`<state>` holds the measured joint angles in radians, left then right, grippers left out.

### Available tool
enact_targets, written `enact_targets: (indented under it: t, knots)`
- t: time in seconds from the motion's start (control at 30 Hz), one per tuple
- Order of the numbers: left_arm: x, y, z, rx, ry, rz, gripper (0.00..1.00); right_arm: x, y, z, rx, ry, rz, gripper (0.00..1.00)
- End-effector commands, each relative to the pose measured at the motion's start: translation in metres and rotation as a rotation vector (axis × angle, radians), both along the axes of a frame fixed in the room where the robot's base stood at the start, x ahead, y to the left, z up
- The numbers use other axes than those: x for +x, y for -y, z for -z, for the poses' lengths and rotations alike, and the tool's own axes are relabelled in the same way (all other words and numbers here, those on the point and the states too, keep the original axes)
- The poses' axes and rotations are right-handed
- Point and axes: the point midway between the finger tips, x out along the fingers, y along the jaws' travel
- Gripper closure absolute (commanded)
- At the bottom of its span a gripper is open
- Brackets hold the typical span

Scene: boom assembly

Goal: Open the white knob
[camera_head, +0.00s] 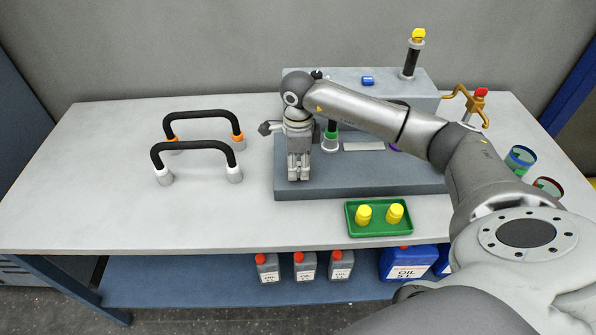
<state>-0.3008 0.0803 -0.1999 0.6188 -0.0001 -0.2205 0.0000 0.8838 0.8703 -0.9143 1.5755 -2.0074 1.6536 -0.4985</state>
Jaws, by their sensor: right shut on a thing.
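My right gripper (299,177) points down over the left part of the grey machine base (360,187). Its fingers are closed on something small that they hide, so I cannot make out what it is. I cannot clearly see a white knob on the machine. A green-collared post (331,137) stands just right of the gripper. A purple part (395,147) shows partly behind my right arm. My left gripper is not in view.
Two black handles stand at the left, one with orange feet (205,114) and one with white feet (193,146). A green tray (380,231) holds two yellow pieces. A black post with a yellow top (411,58) and a brass valve with a red top (467,101) stand behind.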

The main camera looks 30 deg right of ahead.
Motion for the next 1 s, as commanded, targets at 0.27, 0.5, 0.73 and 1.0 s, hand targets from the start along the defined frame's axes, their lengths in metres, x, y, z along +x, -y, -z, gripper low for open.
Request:
enact_targets:
  t: [0.27,0.5,0.73,1.0]
  knots:
    - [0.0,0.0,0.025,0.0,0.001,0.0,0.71,0.001,0.0,0.002,0.0,0.004,-0.18,0.92]
    - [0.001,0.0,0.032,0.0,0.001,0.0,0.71,0.001,0.001,0.0,-0.001,0.003,-0.267,0.92]
    - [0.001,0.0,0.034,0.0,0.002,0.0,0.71,0.001,0.001,-0.001,0.0,0.003,-0.294,0.92]
    - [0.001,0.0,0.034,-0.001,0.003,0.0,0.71,0.001,0.001,-0.002,-0.001,0.004,-0.295,0.92]
